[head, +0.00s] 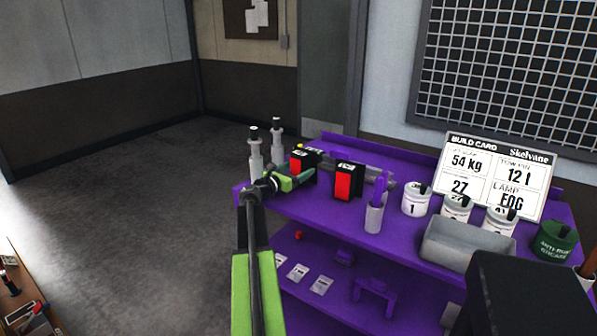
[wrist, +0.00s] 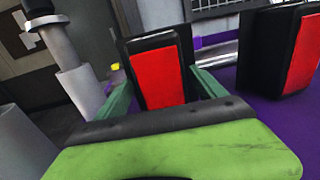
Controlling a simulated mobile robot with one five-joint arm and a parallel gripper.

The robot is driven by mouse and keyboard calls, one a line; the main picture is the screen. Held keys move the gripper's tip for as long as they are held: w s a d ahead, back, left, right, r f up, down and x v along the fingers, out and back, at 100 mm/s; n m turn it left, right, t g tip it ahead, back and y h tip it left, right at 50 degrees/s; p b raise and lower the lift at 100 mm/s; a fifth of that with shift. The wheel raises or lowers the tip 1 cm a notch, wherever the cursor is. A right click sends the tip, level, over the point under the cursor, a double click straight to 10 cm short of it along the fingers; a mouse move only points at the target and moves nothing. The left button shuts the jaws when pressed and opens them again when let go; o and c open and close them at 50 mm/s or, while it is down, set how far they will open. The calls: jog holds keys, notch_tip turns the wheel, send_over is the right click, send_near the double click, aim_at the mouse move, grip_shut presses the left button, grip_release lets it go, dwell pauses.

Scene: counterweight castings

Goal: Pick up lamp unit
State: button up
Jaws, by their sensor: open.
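Two black lamp units with red faces stand on the purple bench's top. The left lamp unit (head: 303,161) is partly hidden behind my gripper in the head view; it also shows centred in the wrist view (wrist: 158,72). The right lamp unit (head: 346,181) stands a little apart from it, and is at the right edge of the wrist view (wrist: 298,55). Both have white lettering on top, too small to read. My gripper (head: 302,175) is open, its green fingers (wrist: 161,90) on either side of the left lamp unit. I cannot tell whether they touch it.
Two pale metal posts (head: 255,150) with black tops stand close left of the left unit. A purple-handled tool in a cup (head: 374,218), white numbered tins (head: 416,199) and a grey tray (head: 467,246) are to the right.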

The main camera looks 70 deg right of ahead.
grip_shut()
dwell(0.5)
jog(key=shift+r, duration=0.15)
